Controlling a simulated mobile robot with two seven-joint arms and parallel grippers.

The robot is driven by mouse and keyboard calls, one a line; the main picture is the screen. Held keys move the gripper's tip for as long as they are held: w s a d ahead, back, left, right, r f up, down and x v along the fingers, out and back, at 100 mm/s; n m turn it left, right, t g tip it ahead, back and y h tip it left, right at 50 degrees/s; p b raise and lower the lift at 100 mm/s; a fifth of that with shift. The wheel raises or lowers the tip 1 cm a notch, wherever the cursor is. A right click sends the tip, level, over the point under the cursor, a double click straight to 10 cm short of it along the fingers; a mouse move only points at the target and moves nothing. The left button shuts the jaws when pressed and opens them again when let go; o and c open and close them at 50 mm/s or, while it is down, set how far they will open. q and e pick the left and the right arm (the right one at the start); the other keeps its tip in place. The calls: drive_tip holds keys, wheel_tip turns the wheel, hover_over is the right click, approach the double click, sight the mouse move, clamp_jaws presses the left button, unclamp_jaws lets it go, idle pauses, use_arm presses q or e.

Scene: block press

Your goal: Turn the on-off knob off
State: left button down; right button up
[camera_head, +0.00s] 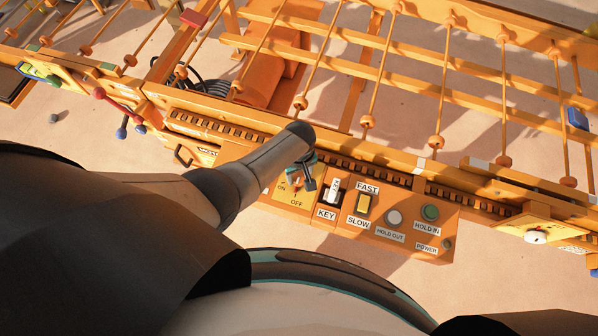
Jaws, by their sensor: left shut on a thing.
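The on-off knob (294,184) is a small orange-red piece on the yellow plate marked ON and OFF, at the left end of the control panel (380,232). My left gripper (306,180) is over this plate, pointing down at the knob, and is shut on it. The gripper's fingers and wrist hide much of the knob, so its exact angle is unclear. The OFF label (297,202) shows below the knob and the ON label is to its left. My right gripper is not in view.
Beside the knob are a white key switch (333,188), a yellow fast/slow switch (363,204), a white hold-out button (394,217) and a green hold-in button (430,212). The press's long orange rail (400,158) runs behind the panel. Open floor lies in front at the lower right.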

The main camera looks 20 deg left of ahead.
sight(299, 177)
use_arm(q)
drive_tip(key=shift+n, duration=0.4)
drive_tip(key=shift+c, duration=1.3)
unclamp_jaws()
drive_tip(key=shift+r+p, duration=0.55)
drive_tip(key=shift+r, duration=0.1)
wheel_tip(299, 177, up, 14)
drive_tip(key=p, duration=0.7)
